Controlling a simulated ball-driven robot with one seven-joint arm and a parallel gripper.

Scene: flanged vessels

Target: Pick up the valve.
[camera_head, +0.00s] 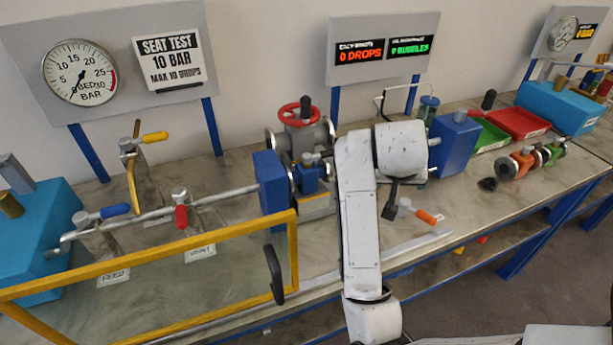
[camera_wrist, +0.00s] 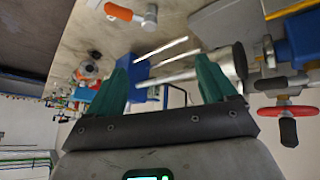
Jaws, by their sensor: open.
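Several valve-like parts show, and I cannot tell which one the task means. A grey flanged valve with a red handwheel (camera_head: 300,112) stands at the back of the bench, left of my arm. The red handwheel also shows at the right of the wrist view (camera_wrist: 287,111). An orange flanged valve body (camera_head: 516,165) lies on the bench at the right. A small valve with an orange handle (camera_head: 424,215) is on the bench just right of my arm. My gripper (camera_wrist: 160,72) is open, its green fingers apart with nothing held between them. In the head view my arm hides most of it.
A yellow-framed clear guard (camera_head: 150,262) stands at the front left. Blue blocks (camera_head: 271,183) (camera_head: 454,142) stand either side of my arm. Green (camera_head: 490,136) and red (camera_head: 518,123) trays lie at the back right. Some bare bench shows right of my arm.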

